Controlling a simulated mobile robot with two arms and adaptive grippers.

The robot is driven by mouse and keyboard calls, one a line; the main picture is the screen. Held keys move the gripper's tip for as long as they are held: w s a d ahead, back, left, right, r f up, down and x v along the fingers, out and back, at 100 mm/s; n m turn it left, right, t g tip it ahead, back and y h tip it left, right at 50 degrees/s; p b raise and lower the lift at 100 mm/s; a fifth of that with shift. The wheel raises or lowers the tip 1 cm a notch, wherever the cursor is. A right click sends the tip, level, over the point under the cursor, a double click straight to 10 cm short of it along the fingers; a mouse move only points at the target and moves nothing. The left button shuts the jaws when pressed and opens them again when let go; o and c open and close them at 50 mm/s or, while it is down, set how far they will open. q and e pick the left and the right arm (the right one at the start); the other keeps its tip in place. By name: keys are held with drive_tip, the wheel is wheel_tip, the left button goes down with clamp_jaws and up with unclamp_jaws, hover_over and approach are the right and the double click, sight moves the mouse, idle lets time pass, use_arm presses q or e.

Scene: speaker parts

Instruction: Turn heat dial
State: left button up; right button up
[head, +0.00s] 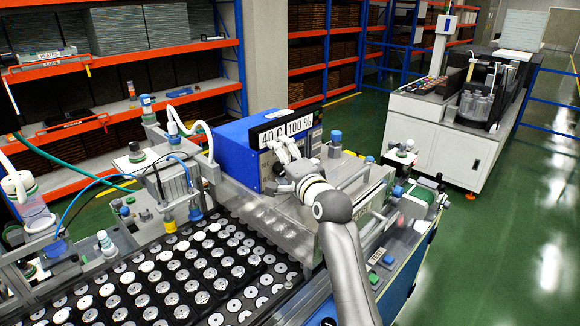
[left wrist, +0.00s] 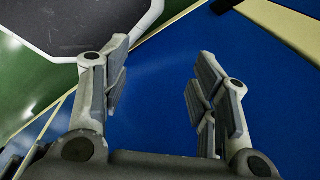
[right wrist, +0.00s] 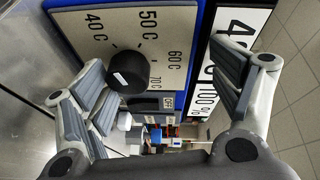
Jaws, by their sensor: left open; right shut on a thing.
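The heat dial (right wrist: 128,72) is a round black knob with a small white mark, on a pale panel printed 40 C, 50 C, 60 C and 70 C. In the head view my right gripper (head: 284,152) is at the front of the blue box (head: 235,150), and the dial is hidden. My left gripper (left wrist: 158,85) is open and empty over a blue surface.
A black display (head: 287,128) reading 40 C and 100 % tops the blue box. A tray of several metal discs (head: 190,275) lies in front on the machine. A clear cover (head: 270,225) is beside my right arm. Green floor is free at right.

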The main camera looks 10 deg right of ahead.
drive_tip(key=shift+s+d+r+t, duration=0.1)
drive_tip(key=shift+s+r+t, duration=0.05)
drive_tip(key=shift+r, duration=0.35)
drive_tip(key=shift+s+d+r+t, duration=0.1)
drive_tip(key=shift+s+r+t, duration=0.05)
drive_tip(key=shift+r, duration=0.35)
drive_tip(key=shift+c, duration=1)
use_arm(q)
drive_tip(key=shift+s+r+p, duration=0.15)
drive_tip(key=shift+r+p, duration=2.05)
drive_tip(key=shift+r, duration=0.2)
use_arm(e)
drive_tip(key=f+v, duration=0.1)
drive_tip(key=v, duration=1.1)
drive_tip(key=shift+s+a, duration=0.2)
use_arm(q)
drive_tip(key=shift+r, duration=0.1)
use_arm(e)
drive_tip(key=shift+w+f, duration=0.1)
